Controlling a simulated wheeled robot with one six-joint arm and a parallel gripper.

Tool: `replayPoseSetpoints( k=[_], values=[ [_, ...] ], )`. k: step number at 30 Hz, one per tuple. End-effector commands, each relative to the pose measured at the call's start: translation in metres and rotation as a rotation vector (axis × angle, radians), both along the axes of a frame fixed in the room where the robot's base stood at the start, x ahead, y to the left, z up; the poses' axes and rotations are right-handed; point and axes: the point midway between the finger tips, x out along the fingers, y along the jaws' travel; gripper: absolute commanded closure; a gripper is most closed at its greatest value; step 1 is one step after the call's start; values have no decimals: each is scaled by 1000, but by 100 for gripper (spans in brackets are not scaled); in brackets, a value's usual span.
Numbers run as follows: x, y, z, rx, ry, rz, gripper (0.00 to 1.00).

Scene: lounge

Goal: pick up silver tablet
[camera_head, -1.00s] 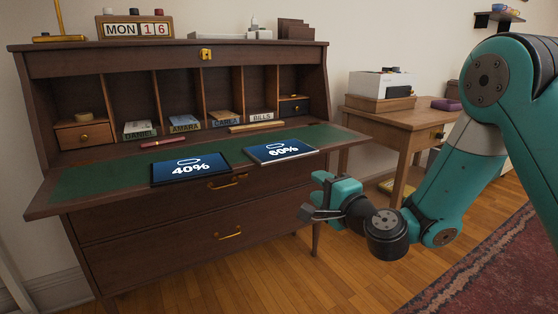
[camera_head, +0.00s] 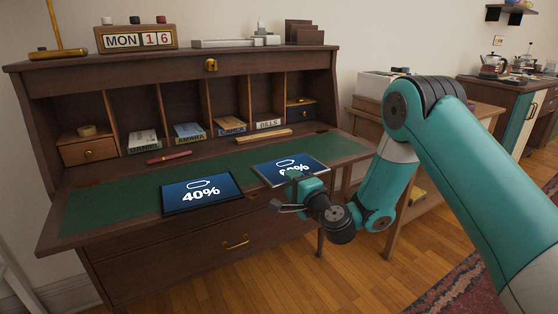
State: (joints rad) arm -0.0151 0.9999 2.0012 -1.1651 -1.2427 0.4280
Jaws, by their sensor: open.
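A silver-edged tablet (camera_head: 272,172) showing 60% lies flat at the right of the green desk surface, near its front edge. A dark-framed tablet (camera_head: 201,193) showing 40% lies flat to its left. My gripper (camera_head: 281,207) is open and empty, in front of the desk's front edge just below the silver tablet in the picture. It hides the near part of that tablet, including part of its number. I see no contact between them.
The desk's fold-down leaf (camera_head: 100,205) has a red pen (camera_head: 169,158) and a wooden ruler-like bar (camera_head: 263,136) toward the back. Labelled stacks, such as Amara (camera_head: 189,133), stand in the cubbies. A side table (camera_head: 430,125) stands at the right.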

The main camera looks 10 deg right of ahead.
Motion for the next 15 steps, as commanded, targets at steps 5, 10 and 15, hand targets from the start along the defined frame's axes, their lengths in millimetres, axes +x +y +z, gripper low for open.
replayPoseSetpoints(
  k=[5,10,15],
  values=[
    [2,-6,-1,0,1,-10,58],
    [2,-7,-1,0,1,-12,70],
    [2,-7,-1,0,1,-11,100]
  ],
)
